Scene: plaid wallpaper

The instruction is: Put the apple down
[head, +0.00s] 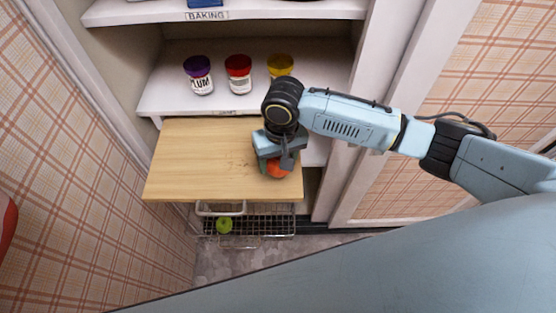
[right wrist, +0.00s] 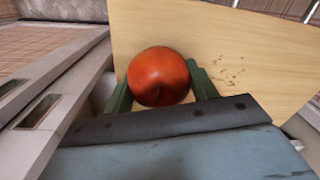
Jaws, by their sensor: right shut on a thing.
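The red apple (head: 278,168) is between the fingers of my right gripper (head: 274,164), over the right part of the light wooden board (head: 200,160). In the right wrist view the apple (right wrist: 159,76) sits between the two green fingers, with the board (right wrist: 225,50) behind it. My right gripper (right wrist: 160,88) is shut on the apple. I cannot tell whether the apple touches the board. The gripper hides part of the apple in the head view. My left gripper is not in view.
Jars with purple (head: 198,75), red (head: 238,74) and yellow (head: 280,66) lids stand on the white shelf behind the board. Below the board's front edge, a wire basket (head: 265,228) holds a green fruit (head: 224,225). The board's left and middle are clear.

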